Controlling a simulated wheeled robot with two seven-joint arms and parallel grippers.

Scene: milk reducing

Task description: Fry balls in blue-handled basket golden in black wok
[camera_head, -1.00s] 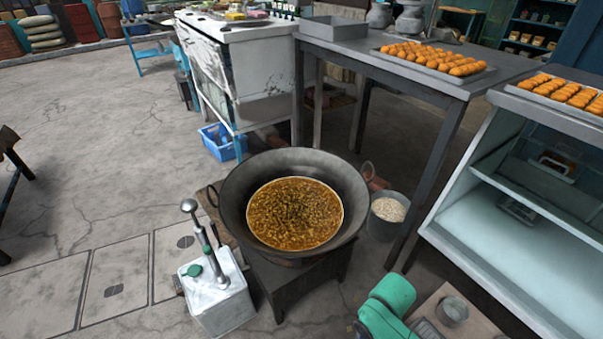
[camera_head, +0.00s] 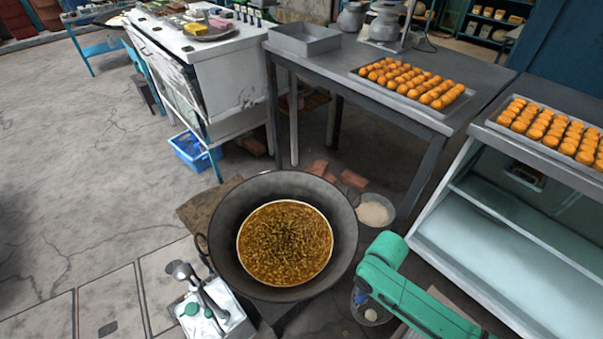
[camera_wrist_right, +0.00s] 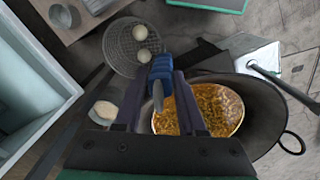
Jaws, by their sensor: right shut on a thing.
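The black wok (camera_head: 228,222), full of bubbling brown oil (camera_head: 285,243), stands at the middle of the head view. In the right wrist view the wok (camera_wrist_right: 262,110) is at the lower right. My right gripper (camera_wrist_right: 159,88) is shut on the blue handle (camera_wrist_right: 162,67) of a round wire basket (camera_wrist_right: 121,46). Two pale white balls (camera_wrist_right: 141,33) lie in the basket, which is beside the wok, not over the oil. In the head view my right arm covers most of the basket; one pale ball (camera_head: 371,315) shows. My left gripper is out of view.
A bucket of pale contents (camera_head: 376,210) stands right of the wok. A white box with a pump (camera_head: 212,312) is at its lower left. Trays of orange balls (camera_head: 412,82) sit on the grey table and the glass case (camera_head: 500,235). Open floor lies left.

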